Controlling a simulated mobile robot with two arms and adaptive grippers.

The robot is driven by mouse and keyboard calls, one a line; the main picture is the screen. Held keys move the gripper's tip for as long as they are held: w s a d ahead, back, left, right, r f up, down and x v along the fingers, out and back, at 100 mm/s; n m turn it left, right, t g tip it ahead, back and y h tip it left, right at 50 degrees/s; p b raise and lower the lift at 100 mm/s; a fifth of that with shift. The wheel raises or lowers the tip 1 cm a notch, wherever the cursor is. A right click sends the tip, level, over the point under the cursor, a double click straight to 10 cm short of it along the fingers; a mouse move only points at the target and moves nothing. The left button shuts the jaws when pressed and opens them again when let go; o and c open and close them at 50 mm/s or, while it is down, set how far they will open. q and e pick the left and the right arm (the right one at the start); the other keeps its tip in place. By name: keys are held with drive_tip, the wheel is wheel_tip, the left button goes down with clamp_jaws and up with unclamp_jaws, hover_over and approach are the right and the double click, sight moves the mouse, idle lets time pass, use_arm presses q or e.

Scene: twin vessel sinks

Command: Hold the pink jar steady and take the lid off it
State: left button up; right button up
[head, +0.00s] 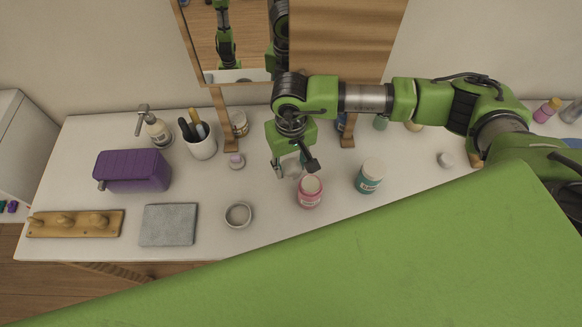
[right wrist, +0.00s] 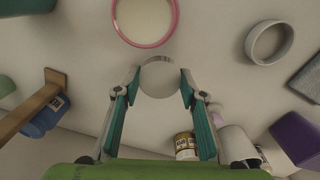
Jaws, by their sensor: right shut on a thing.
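The pink jar (head: 310,192) stands upright on the white counter, with a pale label on its side. Its pink-rimmed, cream-coloured round top shows in the right wrist view (right wrist: 145,18); it looks open. My right gripper (head: 294,170) is just behind and left of the jar in the head view. It is shut on a pale round disc that looks like a lid, shown between the fingertips in the right wrist view (right wrist: 160,77). The disc is apart from the jar in that view. My left gripper is not in view, and nothing is seen holding the jar.
A teal jar (head: 369,176) with a pale top stands right of the pink jar. A grey round dish (head: 238,215), grey slab (head: 169,225), purple box (head: 133,171) and white cup (head: 201,145) lie left. A mirror (head: 238,40) stands behind. Counter between dish and pink jar is clear.

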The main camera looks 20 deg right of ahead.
sight(292, 168)
drive_tip(key=shift+s+f, duration=0.15)
drive_tip(key=shift+f, duration=0.5)
wheel_tip(292, 168, down, 3)
drive_tip(key=shift+r+p, duration=0.2)
drive_tip(key=shift+p, duration=0.3)
drive_tip(key=shift+f, duration=0.15)
drive_tip(key=o, duration=1.2)
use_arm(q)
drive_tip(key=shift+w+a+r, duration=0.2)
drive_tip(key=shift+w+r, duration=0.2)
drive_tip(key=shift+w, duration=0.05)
use_arm(e)
drive_tip(key=shift+o, duration=0.2)
